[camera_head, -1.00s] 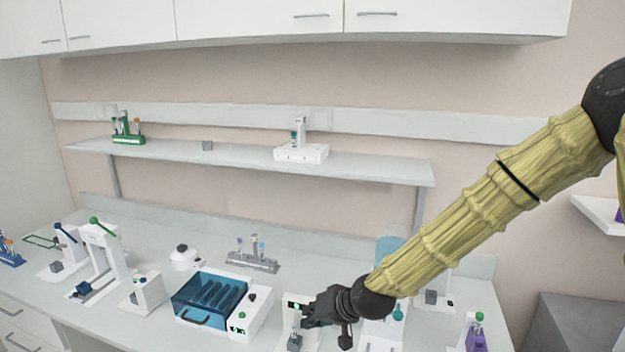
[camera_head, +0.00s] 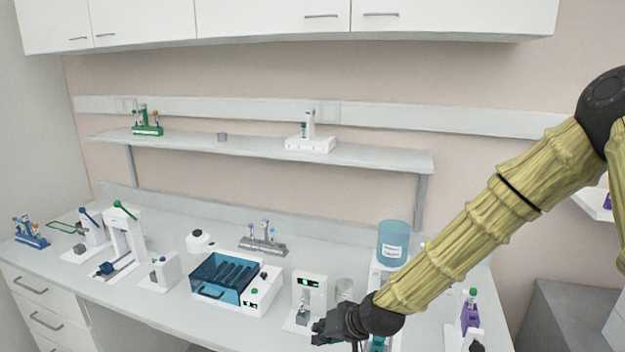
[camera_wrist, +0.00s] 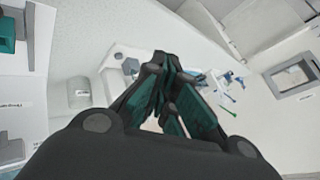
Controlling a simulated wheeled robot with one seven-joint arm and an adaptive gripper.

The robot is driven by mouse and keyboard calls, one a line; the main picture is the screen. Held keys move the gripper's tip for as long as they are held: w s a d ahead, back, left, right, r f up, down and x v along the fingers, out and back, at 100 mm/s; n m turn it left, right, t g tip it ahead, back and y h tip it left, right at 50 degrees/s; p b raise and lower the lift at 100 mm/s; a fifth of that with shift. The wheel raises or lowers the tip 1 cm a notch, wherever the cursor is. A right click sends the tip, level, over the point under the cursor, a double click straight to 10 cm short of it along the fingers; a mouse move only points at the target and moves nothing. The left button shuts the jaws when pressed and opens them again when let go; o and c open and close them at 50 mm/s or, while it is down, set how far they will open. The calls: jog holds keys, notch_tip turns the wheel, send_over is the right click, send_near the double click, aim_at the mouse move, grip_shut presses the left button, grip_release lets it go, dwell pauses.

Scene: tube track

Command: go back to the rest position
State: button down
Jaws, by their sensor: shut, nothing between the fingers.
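My gripper (camera_head: 335,331) is at the end of my yellow arm, low at the front edge of the bench in the head view. It is in front of a small white device with a dark display (camera_head: 309,290). In the wrist view my gripper (camera_wrist: 165,72) has its dark fingers with teal pads drawn together, with nothing held. The fingertips point over the bench area and appear apart from any object.
A blue-lidded box (camera_head: 222,278), a grey tube rack (camera_head: 262,240) and white presses (camera_head: 124,240) stand left. A shelf (camera_head: 260,152) holds a green rack (camera_head: 147,128).

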jog(key=s+d+f+g+h+b, duration=0.15)
jog(key=s+d+f, duration=0.25)
jog(key=s+f, duration=0.55)
jog(key=s+d+f+m+g+h+b, duration=0.1)
jog(key=s+d+f+b, duration=0.35)
jog(key=f, duration=0.75)
jog(key=s+d+f+g+h+b, duration=0.15)
jog(key=s+d+f, duration=0.35)
jog(key=s+f, duration=0.6)
jog(key=s+d+f+g+h, duration=0.1)
jog(key=s+d+f, duration=0.2)
jog(key=s, duration=0.3)
jog(key=s+d+f+h+b, duration=0.1)
jog(key=s+d+f, duration=0.2)
jog(key=s, duration=0.4)
jog(key=shift+s+d+f+g+b, duration=0.15)
jog(key=shift+s+d+g+b, duration=0.2)
jog(key=shift+d, duration=0.3)
jog(key=shift+w, duration=0.1)
